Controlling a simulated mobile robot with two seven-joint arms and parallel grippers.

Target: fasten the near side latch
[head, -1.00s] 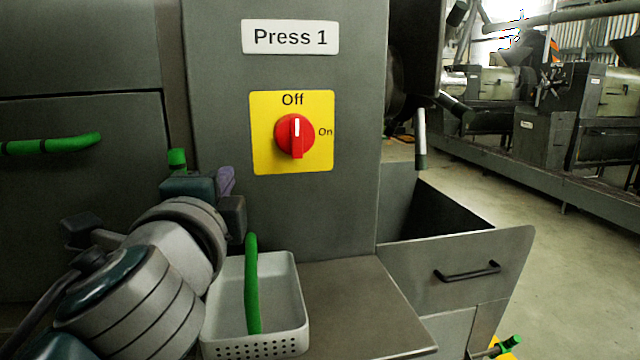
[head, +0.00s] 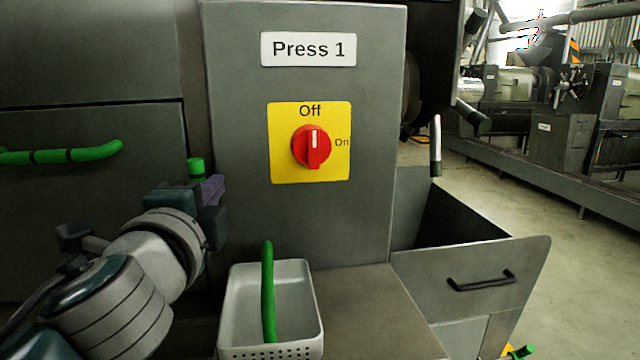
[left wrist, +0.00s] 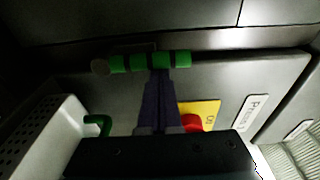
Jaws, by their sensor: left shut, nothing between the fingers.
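An upright green bar with dark bands, the latch handle as far as I can tell, shows its top end (head: 195,168) left of the switch panel in the head view. In the left wrist view the same bar (left wrist: 130,63) lies across the picture. My left gripper (head: 213,190) is just right of and in front of the bar and hides its lower part. In the left wrist view the purple fingers of my left gripper (left wrist: 160,72) are together and empty, their tips at the bar. I cannot tell whether they touch it. My right gripper is in neither view.
The grey cabinet carries a red switch (head: 312,147) pointing to Off. A perforated basket (head: 302,295) with a green handle (head: 268,300) stands below right of my gripper. Another green handle (head: 35,157) is at left. An open bin (head: 500,265) is at right.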

